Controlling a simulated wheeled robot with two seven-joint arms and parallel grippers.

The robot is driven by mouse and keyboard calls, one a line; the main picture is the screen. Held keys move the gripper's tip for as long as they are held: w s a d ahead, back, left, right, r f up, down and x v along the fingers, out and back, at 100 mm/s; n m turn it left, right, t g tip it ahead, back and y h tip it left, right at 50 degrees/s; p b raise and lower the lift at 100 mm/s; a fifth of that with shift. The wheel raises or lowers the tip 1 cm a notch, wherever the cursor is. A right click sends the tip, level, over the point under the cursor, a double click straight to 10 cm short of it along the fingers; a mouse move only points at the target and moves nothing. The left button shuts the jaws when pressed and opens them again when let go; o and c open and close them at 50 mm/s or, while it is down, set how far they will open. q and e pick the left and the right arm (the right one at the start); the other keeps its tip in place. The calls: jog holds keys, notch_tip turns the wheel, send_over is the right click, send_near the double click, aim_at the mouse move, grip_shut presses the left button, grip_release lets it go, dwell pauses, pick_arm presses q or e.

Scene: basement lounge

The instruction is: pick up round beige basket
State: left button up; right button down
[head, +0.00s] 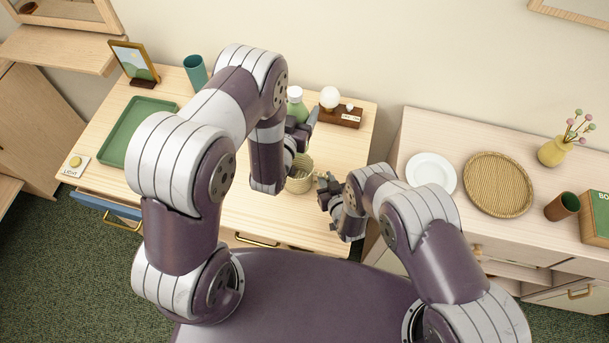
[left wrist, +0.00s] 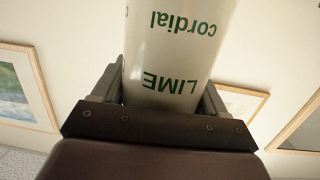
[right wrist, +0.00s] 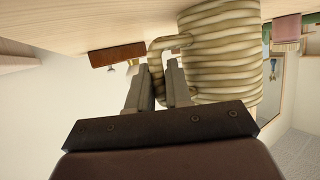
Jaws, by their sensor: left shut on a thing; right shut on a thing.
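The round beige basket (head: 299,182), a small coiled one, is near the front of the left table, between my two grippers and partly hidden by my left arm. In the right wrist view the basket (right wrist: 225,60) shows its coiled side and a loop handle (right wrist: 160,48). My right gripper (head: 326,186) is shut on that handle; its fingers (right wrist: 157,85) are on both sides of it. My left gripper (head: 303,128) is shut on a green-and-white bottle (head: 296,107), lettered "LIME cordial" in the left wrist view (left wrist: 175,60). I cannot tell whether basket or bottle touches the table.
The left table (head: 262,213) also bears a green tray (head: 110,152), a teal cup (head: 196,73), a picture frame (head: 135,62) and a wooden box (head: 341,113) behind the bottle. A right cabinet (head: 470,232) bears a white plate (head: 431,172) and a woven tray (head: 498,184).

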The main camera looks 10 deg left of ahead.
notch_tip(320, 180, up, 10)
jog(key=shift+f, duration=3.85)
jog(key=shift+f, duration=0.2)
jog(key=shift+f, duration=1.05)
jog(key=shift+s, duration=0.1)
jog(key=c, duration=0.8)
grip_release()
